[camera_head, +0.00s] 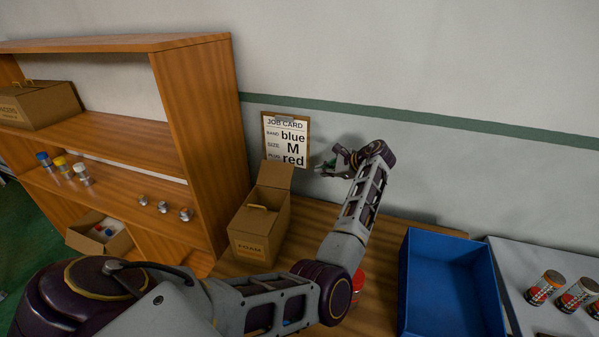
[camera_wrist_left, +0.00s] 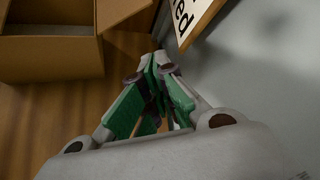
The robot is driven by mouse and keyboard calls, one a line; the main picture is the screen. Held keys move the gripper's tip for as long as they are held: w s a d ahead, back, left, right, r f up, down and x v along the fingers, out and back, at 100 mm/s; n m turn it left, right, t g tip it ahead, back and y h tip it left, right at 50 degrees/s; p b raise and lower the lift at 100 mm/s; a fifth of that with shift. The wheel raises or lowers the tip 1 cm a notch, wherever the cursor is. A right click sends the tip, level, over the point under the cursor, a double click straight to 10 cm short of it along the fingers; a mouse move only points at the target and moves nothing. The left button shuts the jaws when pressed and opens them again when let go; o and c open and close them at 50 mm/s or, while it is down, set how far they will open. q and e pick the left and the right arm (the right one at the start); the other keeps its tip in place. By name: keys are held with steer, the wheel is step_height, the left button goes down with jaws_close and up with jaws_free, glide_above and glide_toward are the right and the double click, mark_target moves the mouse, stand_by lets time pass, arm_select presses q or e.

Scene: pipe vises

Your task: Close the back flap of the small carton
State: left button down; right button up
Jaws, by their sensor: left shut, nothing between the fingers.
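My right gripper is not in view.
A job card (camera_head: 286,140) hangs on the wall behind the carton. A wooden shelf (camera_head: 195,130) stands close on the left. A blue bin (camera_head: 428,290) and a grey surface with several cans (camera_head: 545,287) are on the right. A red object (camera_head: 358,281) is partly hidden behind my arm.

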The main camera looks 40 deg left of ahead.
arm_select(q)
steer(key=s+a+f+p, duration=0.2)
steer(key=a+f+p, duration=0.1)
steer(key=a, duration=0.8)
steer(key=shift+f, duration=0.45)
steer(key=shift+w, duration=0.15)
stand_by(0.6)
